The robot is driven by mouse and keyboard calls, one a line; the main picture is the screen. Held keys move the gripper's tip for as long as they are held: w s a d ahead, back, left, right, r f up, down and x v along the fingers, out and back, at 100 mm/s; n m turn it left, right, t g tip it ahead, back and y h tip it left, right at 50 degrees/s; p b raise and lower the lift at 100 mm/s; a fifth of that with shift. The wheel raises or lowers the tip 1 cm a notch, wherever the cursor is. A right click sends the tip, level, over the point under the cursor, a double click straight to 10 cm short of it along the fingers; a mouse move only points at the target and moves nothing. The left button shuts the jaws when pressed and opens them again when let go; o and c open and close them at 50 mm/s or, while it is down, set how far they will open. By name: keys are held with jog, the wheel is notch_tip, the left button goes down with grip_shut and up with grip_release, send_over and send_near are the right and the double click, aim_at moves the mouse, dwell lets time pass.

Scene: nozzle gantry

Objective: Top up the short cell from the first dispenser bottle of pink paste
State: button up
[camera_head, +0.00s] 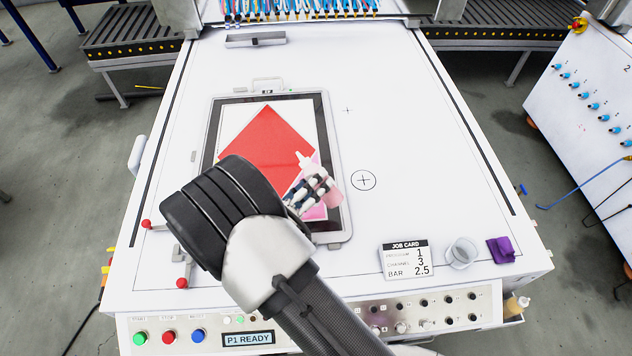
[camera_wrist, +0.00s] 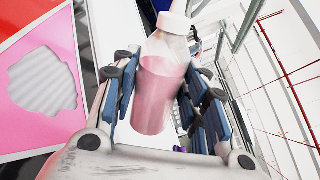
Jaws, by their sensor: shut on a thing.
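My gripper (camera_head: 311,188) is shut on the dispenser bottle of pink paste (camera_head: 333,202), above the lower right part of the framed panel (camera_head: 214,133). In the wrist view the bottle (camera_wrist: 160,85) is clear with pink paste inside and a pale cap, between the dark finger pads of my gripper (camera_wrist: 162,92). In the head view it is tilted, its white nozzle up and left. The short cell (camera_wrist: 68,42) is pink with a ragged bare grey patch, left of the bottle. In the head view my gripper and the bottle hide part of this pink cell (camera_head: 316,213).
A large red diamond (camera_head: 265,145) fills much of the panel. A job card (camera_head: 406,260), a clear cup (camera_head: 461,252) and a purple cloth-like item (camera_head: 501,250) lie at the table's front right. Another bottle (camera_head: 517,304) hangs at the right edge. The table's right side is mostly clear.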

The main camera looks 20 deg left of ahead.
aim_at(324, 196)
jog(key=d+n+p, duration=0.1)
jog(key=n, duration=0.1)
jog(key=d+n+p, duration=0.1)
jog(key=n, duration=0.1)
jog(key=s+d+f+n+p, duration=0.1)
jog(key=d+n, duration=0.1)
jog(key=n, duration=0.3)
jog(key=a+n+p, duration=0.1)
jog(key=n, duration=0.4)
jog(key=a+n+p, duration=0.1)
jog(key=n, duration=0.1)
jog(key=w+a+n, duration=0.1)
jog(key=n, duration=0.1)
jog(key=shift+a, duration=0.2)
jog(key=shift+s, duration=0.1)
jog(key=shift+o, duration=0.6)
jog(key=c, duration=0.4)
dwell(2.3)
jog(key=shift+c, duration=0.7)
dwell(0.4)
